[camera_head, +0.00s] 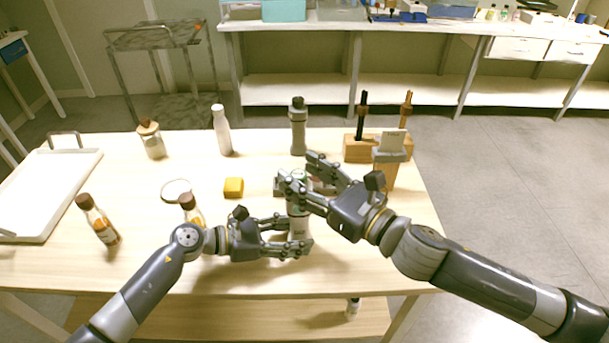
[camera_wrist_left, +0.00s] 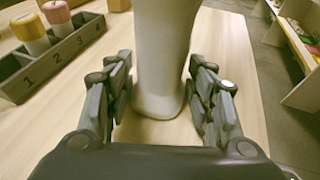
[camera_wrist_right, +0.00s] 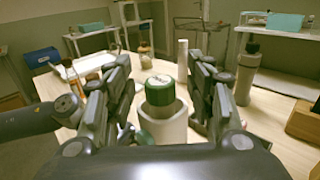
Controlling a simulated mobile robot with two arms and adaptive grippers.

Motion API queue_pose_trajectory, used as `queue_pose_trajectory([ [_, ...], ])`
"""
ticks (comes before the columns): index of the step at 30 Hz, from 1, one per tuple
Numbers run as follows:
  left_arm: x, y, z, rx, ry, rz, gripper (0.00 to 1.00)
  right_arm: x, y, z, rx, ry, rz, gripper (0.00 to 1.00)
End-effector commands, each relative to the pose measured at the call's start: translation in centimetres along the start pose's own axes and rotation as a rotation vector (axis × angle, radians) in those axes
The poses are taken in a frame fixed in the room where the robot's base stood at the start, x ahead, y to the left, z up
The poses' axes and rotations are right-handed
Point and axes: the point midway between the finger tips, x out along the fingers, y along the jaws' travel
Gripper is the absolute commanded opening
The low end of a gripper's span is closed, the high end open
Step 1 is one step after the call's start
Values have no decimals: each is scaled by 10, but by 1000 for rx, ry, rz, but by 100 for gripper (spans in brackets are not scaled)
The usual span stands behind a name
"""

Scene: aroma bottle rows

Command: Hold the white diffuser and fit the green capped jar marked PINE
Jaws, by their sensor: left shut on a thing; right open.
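The white diffuser (camera_head: 297,226) stands upright near the table's front edge. My left gripper (camera_head: 292,236) is shut on its lower body; the diffuser (camera_wrist_left: 165,60) fills the gap between the fingers in the left wrist view. The green capped jar (camera_wrist_right: 160,90) sits upright in the top of the diffuser (camera_wrist_right: 164,127) in the right wrist view, its lower part hidden inside. My right gripper (camera_head: 300,174) is open, its fingers on either side of the jar with gaps showing. Any PINE label is not legible.
A numbered grey rack (camera_wrist_left: 50,62) holds a yellow capped jar (camera_wrist_left: 30,30) and a pink capped jar (camera_wrist_left: 57,14). Amber bottles (camera_head: 101,222), a yellow block (camera_head: 233,187), a white bottle (camera_head: 221,131), a grey bottle (camera_head: 298,127) and a wooden holder (camera_head: 357,148) stand around.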

Motion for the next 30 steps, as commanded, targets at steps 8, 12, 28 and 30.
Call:
queue_pose_trajectory([
  [8, 0, 0, 0, 0, 1, 0, 37, 0, 0, 23, -2, -2, 0, 50],
  [12, 0, 0, 0, 0, 1, 0, 37, 0, 0, 34, -3, -3, 0, 50],
  [28, 0, 0, 0, 0, 1, 0, 37, 0, 1, 68, 0, 0, 0, 50],
  [30, 0, 0, 0, 0, 1, 0, 37, 0, 1, 68, 0, 0, 0, 50],
])
